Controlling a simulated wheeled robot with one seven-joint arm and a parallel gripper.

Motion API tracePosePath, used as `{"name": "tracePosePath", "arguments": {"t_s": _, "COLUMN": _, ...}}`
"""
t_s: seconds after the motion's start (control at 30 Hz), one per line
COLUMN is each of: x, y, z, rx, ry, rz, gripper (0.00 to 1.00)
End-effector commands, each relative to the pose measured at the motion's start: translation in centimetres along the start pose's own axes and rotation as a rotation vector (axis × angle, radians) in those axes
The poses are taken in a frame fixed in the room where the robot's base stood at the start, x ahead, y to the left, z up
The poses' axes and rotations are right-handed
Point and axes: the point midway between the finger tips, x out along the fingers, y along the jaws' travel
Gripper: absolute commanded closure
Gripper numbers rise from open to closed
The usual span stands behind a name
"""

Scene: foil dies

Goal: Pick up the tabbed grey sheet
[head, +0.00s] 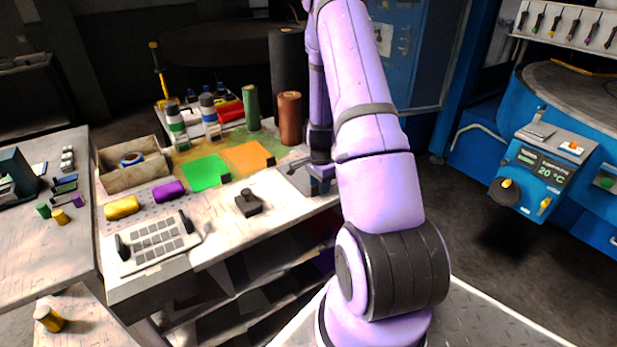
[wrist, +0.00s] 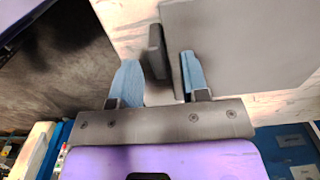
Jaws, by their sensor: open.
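The grey sheet (wrist: 245,40) fills the upper right of the wrist view, flat over a pale surface. Its dark tab (wrist: 155,50) stands at its left edge. My gripper (wrist: 160,68) is open, with one blue finger on each side of the tab's line. The right finger overlaps the sheet in the picture; I cannot tell whether either finger touches it. In the head view my gripper (head: 320,180) is low at the right end of the workbench, and my arm hides most of that spot.
An orange sheet (head: 247,157) and a green sheet (head: 203,173), each with a dark tab, lie left of my gripper. A dark block (head: 248,203) lies in front. A brown roll (head: 289,118) and a green roll (head: 251,107) stand behind. The bench front is partly clear.

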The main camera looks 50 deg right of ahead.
Motion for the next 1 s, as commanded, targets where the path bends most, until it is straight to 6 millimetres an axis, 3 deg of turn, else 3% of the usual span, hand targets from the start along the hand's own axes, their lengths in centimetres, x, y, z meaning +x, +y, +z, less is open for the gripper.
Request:
{"name": "tracePosePath", "arguments": {"t_s": 0.13, "x": 1.19, "y": -0.03, "z": 0.03, "rx": 0.000, "ry": 0.000, "rz": 0.000, "gripper": 0.58}}
{"name": "tracePosePath", "arguments": {"t_s": 0.4, "x": 1.32, "y": -0.05, "z": 0.02, "rx": 0.000, "ry": 0.000, "rz": -0.001, "gripper": 0.61}}
{"name": "tracePosePath", "arguments": {"t_s": 0.57, "x": 1.30, "y": -0.05, "z": 0.03, "rx": 0.000, "ry": 0.000, "rz": -0.001, "gripper": 0.98}}
{"name": "tracePosePath", "arguments": {"t_s": 0.6, "x": 1.30, "y": -0.04, "z": 0.03, "rx": 0.000, "ry": 0.000, "rz": -0.001, "gripper": 1.00}}
{"name": "tracePosePath", "arguments": {"t_s": 1.0, "x": 1.01, "y": -0.07, "z": 0.02, "rx": 0.000, "ry": 0.001, "rz": -0.002, "gripper": 1.00}}
